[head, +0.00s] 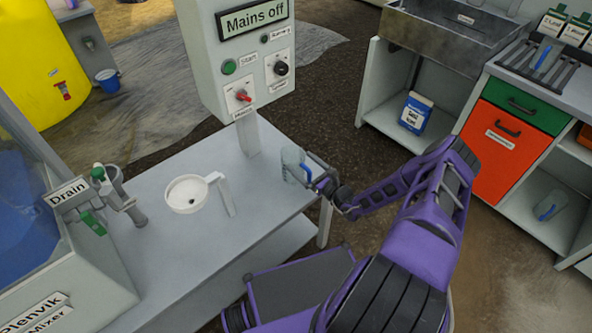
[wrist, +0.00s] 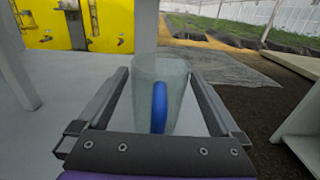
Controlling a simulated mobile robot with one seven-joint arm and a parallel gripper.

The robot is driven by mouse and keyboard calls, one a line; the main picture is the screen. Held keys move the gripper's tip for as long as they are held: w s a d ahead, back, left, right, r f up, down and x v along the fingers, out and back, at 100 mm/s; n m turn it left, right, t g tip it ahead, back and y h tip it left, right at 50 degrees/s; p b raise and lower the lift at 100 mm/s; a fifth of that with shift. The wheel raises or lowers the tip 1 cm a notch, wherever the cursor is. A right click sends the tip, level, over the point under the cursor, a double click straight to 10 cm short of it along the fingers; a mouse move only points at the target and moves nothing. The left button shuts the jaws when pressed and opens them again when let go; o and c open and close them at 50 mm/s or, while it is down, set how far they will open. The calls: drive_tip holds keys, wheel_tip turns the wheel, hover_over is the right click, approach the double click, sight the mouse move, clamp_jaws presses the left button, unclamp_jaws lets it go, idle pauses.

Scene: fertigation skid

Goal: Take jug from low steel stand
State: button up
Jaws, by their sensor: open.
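A clear jug (head: 291,162) with a blue handle stands upright at the right end of the low steel stand (head: 262,207). My gripper (head: 307,172) is open and level at the jug's right side. In the wrist view the jug (wrist: 173,92) shows between the two open fingers (wrist: 160,75), its blue handle facing me. Narrow gaps show beside the jug; I cannot tell how far the fingers reach along it.
A white funnel on a bracket (head: 187,208) stands left on the stand. A control post reading "Mains off" (head: 243,60) rises behind. The mixer with its drain valve (head: 98,205) is at left. Other blue-handled jugs are on a rack (head: 545,58) and lower shelf (head: 549,208) at right.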

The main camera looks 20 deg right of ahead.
drive_tip(key=c, duration=1.5)
